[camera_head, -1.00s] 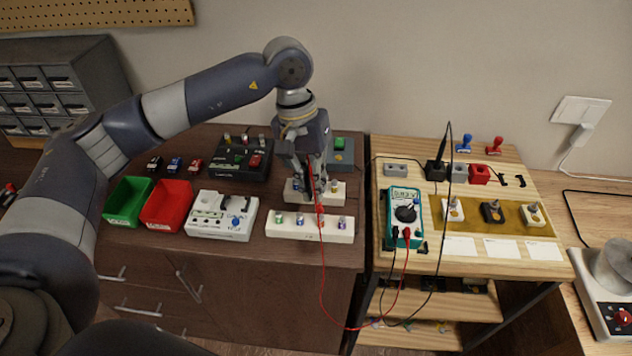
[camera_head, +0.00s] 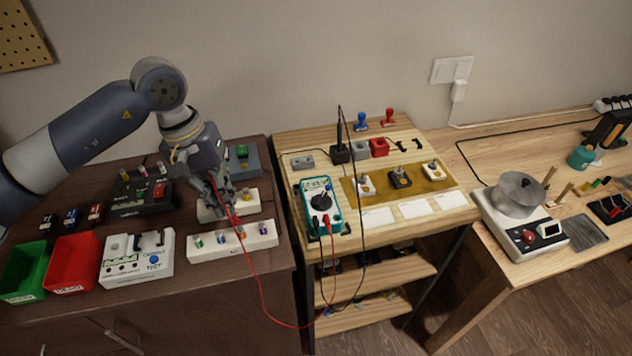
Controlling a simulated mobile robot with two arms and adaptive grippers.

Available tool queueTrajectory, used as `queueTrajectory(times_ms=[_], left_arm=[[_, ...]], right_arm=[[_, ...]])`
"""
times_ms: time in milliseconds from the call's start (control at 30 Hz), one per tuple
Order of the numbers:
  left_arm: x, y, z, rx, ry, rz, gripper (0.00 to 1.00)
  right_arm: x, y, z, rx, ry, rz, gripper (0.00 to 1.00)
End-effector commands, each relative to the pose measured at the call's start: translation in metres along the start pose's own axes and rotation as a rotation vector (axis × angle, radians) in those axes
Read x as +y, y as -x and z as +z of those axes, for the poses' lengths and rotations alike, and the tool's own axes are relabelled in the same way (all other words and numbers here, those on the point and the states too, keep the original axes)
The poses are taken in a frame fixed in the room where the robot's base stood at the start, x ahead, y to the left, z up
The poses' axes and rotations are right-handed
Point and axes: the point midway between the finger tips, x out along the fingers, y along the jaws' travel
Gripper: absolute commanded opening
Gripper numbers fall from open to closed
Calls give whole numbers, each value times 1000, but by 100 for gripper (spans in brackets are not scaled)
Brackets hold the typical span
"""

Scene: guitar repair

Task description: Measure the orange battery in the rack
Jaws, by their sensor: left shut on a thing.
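My left gripper (camera_head: 222,198) points down over the rear white rack (camera_head: 258,208) and is shut on the red probe (camera_head: 233,212), whose red lead runs to the teal multimeter (camera_head: 335,214). The front white rack (camera_head: 208,252) holds several small upright cells with green, blue and purple tops. Whether the probe tip touches anything is unclear. The black probe (camera_head: 340,153) stands in a dark holder on the light wooden table. My right gripper is out of view.
A green bin (camera_head: 24,272), a red bin (camera_head: 72,262) and a white tester (camera_head: 135,268) stand left of the racks. The red lead hangs over the gap between the tables. A pot on a white device (camera_head: 520,228) stands at right.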

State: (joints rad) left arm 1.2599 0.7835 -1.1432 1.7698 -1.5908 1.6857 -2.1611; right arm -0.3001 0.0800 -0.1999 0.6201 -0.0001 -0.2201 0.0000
Motion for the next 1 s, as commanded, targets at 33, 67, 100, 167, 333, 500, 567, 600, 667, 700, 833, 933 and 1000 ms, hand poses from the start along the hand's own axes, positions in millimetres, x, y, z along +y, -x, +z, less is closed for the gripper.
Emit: queueTrajectory(times_ms=[33, 67, 100, 167, 333, 500, 567, 600, 667, 700, 833, 933, 1000], left_arm=[[0, 0, 0, -1, 0, -1, 0], [0, 0, 0, -1, 0, -1, 0], [0, 0, 0, -1, 0, -1, 0], [0, 0, 0, -1, 0, -1, 0], [2, 10, 0, 1, 0, 1, 0], [5, 25, 1, 1, -1, 0, 0], [6, 31, 1, 1, -1, 0, 0], [7, 34, 2, 1, -1, 0, 0], [8, 40, 2, 1, -1, 0, 0], [9, 43, 2, 0, -1, 0, 0], [11, 55, 3, 1, -1, 1, 0], [12, 59, 3, 1, 0, 0, 0], [12, 60, 4, 0, 0, -1, 0]], right_arm=[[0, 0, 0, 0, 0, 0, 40], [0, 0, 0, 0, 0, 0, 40], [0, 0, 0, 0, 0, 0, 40], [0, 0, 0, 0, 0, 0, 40], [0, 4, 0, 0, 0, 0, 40], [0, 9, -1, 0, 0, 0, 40], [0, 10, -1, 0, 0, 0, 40], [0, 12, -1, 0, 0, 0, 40], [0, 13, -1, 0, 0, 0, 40], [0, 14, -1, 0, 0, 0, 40], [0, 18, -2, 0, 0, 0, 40], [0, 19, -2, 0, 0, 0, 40], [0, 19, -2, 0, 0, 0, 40]])
